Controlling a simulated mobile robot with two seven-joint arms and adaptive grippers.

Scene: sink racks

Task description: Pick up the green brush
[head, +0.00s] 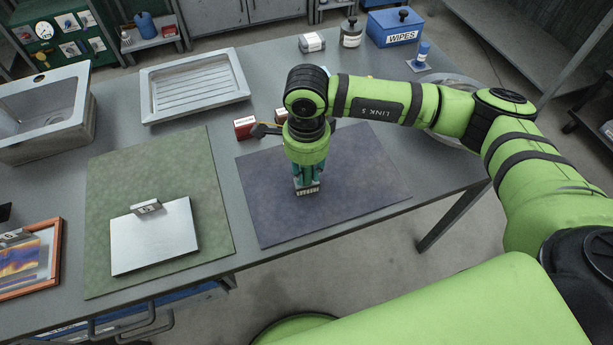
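My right gripper (307,178) points down over the blue-grey mat (363,190), at the mat's left-centre part. A teal-green piece with a pale, dark-edged block of what look like bristles (307,191) shows at its fingertips; this looks like the green brush, mostly covered by the gripper and wrist. I cannot tell whether the fingers are closed on it or only around it, nor whether it touches the mat. My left gripper is not in view.
A green mat (215,190) with a metal plate (155,237) lies left. Behind are a ribbed drainer tray (195,87), a sink (45,115) and a small red box (244,127). A blue wipes box (395,28) stands at the back. The mat's right side is clear.

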